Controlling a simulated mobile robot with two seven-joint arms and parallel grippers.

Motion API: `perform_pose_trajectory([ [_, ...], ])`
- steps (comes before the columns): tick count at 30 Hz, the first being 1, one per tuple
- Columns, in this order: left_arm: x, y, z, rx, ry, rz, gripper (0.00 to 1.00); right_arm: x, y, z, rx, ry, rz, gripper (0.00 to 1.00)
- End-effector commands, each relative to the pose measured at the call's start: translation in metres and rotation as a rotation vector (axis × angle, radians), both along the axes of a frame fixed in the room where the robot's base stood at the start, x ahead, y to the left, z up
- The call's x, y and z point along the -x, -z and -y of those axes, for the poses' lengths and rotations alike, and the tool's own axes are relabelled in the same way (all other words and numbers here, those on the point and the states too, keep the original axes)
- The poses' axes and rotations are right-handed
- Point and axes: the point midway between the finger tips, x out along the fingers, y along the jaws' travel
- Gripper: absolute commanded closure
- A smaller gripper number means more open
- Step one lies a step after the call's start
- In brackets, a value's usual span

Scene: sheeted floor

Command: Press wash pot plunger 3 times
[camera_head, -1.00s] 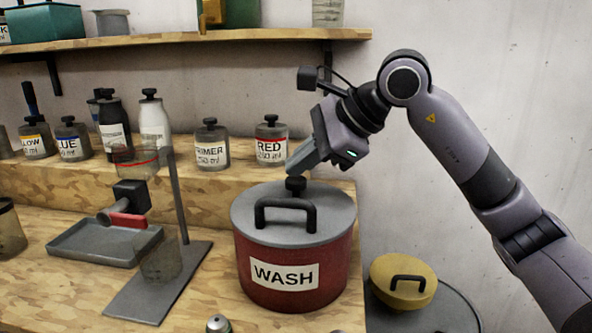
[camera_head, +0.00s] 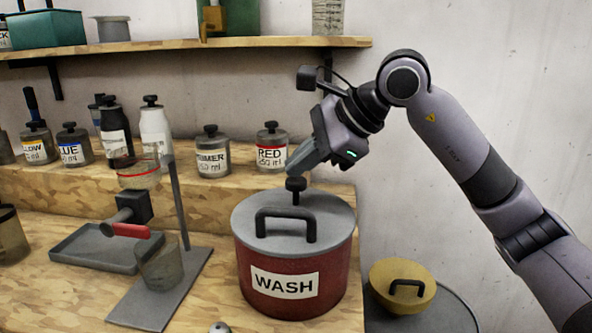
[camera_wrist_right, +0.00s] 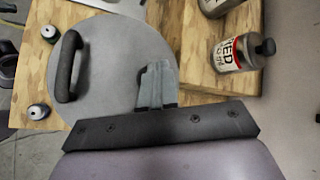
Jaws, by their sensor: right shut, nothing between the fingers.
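The red wash pot (camera_head: 335,265) stands on the wooden bench with a grey lid and a white WASH label. A black arched handle (camera_head: 285,212) is on the lid, and the black plunger knob (camera_head: 296,183) stands above the lid behind it on a short stem. My right gripper (camera_head: 292,172) is shut and empty, its tips pointing down just over the knob; I cannot tell whether they touch. In the right wrist view the shut fingers (camera_wrist_right: 157,85) lie over the grey lid (camera_wrist_right: 110,65) and hide most of the knob. My left gripper is not in view.
Labelled jars, including the RED jar (camera_head: 272,148), stand on the raised step behind the pot. A stand (camera_head: 180,200) with a beaker and a grey tray (camera_head: 100,250) are left. A yellow lidded pot (camera_head: 402,285) sits lower right. A shelf (camera_head: 200,43) runs above.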

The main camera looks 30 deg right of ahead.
Motion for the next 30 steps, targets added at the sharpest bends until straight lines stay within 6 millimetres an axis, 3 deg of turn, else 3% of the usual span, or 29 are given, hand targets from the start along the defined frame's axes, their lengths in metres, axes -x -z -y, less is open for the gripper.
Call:
perform_pose_trajectory([
  [5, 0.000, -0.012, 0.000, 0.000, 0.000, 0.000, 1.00, 0.000, -0.013, 0.000, 0.000, 0.001, 0.001, 1.00],
  [17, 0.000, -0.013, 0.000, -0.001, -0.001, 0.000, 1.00, 0.000, -0.015, 0.000, -0.001, 0.001, 0.003, 1.00],
  [30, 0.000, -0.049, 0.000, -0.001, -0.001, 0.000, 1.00, 0.000, -0.056, 0.000, -0.001, 0.001, 0.003, 1.00],
])
